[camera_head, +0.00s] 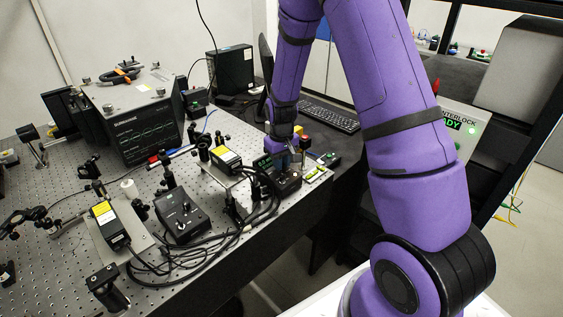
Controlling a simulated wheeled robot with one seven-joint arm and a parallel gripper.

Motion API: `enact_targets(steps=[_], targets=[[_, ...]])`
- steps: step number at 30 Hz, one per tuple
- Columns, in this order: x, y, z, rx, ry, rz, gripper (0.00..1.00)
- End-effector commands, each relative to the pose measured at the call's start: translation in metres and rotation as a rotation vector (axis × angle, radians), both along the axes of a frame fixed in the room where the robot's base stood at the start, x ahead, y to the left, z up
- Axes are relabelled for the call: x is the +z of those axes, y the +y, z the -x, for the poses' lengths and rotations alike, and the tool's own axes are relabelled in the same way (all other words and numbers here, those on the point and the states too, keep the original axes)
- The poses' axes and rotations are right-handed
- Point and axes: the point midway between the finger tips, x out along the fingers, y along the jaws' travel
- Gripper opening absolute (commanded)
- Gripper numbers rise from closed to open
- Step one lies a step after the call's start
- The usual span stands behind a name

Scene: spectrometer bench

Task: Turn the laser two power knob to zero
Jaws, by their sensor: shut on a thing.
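My gripper (291,163) is at the end of my purple arm, pointing down at a small black controller box (288,183) near the right edge of the optical table. Its fingers are small in view and appear closed at the top of that box, where the power knob sits. The knob itself is hidden by the fingers, so its angle and any scale cannot be read. A second black controller box (181,214) with small knobs on its sloped face stands to the left, apart from the gripper. No label telling the lasers apart is readable.
Yellow-labelled laser heads (227,160) (108,224) stand by the boxes. Black cables (205,257) loop along the front table edge. A large instrument (138,120) stands behind. A keyboard (330,115) lies beyond my gripper. An interlock panel (460,125) with a green light is at right.

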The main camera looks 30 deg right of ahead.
Motion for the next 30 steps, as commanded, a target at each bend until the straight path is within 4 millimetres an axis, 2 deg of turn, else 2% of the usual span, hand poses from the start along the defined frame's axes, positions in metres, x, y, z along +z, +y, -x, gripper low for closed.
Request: enact_targets(steps=[4, 5, 6, 17, 20, 30], targets=[[0.000, 0.000, 0.000, 0.000, -0.001, 0.000, 0.00], [0.000, 0.000, 0.000, 0.000, -0.001, 0.000, 0.22], [0.000, 0.000, 0.000, 0.000, -0.001, 0.000, 0.30], [0.005, 0.000, 0.000, -0.001, -0.001, 0.000, 0.30], [0.015, 0.000, -0.001, -0.001, -0.003, 0.000, 0.30], [0.077, 0.000, -0.001, -0.001, -0.005, 0.001, 0.30]])
